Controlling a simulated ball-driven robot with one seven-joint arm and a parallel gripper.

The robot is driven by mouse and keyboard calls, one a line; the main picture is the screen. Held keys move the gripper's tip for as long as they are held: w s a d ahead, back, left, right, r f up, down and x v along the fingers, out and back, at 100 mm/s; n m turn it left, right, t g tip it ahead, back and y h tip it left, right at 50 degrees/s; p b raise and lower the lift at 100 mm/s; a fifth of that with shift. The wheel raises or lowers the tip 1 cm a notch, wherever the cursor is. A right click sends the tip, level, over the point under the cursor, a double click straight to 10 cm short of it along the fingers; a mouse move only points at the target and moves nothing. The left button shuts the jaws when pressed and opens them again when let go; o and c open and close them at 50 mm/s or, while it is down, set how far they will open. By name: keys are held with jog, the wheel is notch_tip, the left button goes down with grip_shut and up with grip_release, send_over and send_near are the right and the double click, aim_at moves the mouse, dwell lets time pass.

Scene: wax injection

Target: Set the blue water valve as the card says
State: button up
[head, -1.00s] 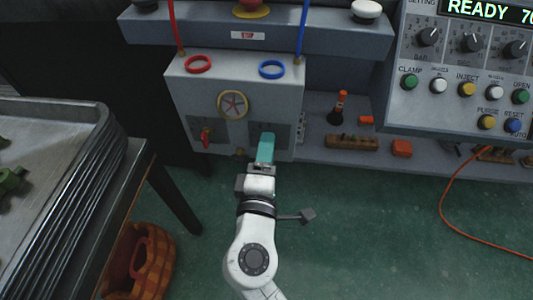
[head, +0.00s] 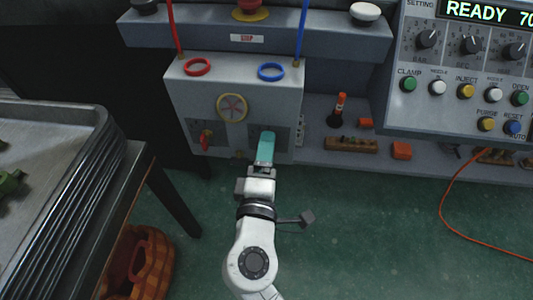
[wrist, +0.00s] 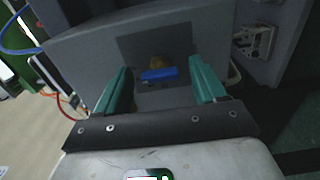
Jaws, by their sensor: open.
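The blue water valve (wrist: 158,75) shows in the wrist view as a short blue lever on a brass stem, in front of a dark square plate. The lever lies nearly level in that picture. My gripper (wrist: 160,80) is open, with one teal finger on each side of the lever. I see no clear contact, and I cannot tell how deep the fingers reach. In the head view my gripper (head: 266,146) is at the lower right of the grey valve box (head: 222,85) and hides the blue lever. I make out no readable card.
A red lever (head: 206,139) sits left on the box, below a yellow-rimmed round gauge (head: 232,107). Red (head: 197,67) and blue (head: 271,72) rings lie on top. A control panel (head: 460,60) stands right, a metal tray table (head: 50,200) left.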

jog(key=s+p, duration=0.2)
jog(key=s, duration=0.8)
jog(key=shift+s+a, duration=0.2)
jog(key=shift+s, duration=0.2)
jog(key=s+d+f+m+g+h, duration=0.15)
jog(key=d+f+m+g, duration=0.25)
jog(key=d, duration=0.5)
jog(key=d+f+m+g+h, duration=0.2)
jog(key=d+f+m+g, duration=0.15)
jog(key=d, duration=0.55)
jog(key=s+d+f+m+g+h, duration=0.1)
jog(key=d+f+m+g+h, duration=0.15)
jog(key=d+f+m, duration=0.4)
jog(key=s+d+f+m+g+y, duration=0.2)
jog(key=s+d+g+y, duration=0.1)
jog(key=s, duration=0.3)
jog(key=s+d+f+m+g+y, duration=0.2)
jog(key=s+d+g+y, duration=0.15)
jog(key=s, duration=0.35)
notch_tip(320, 180, up, 34)
jog(key=p, duration=3.4)
jog(key=shift+p, duration=0.3)
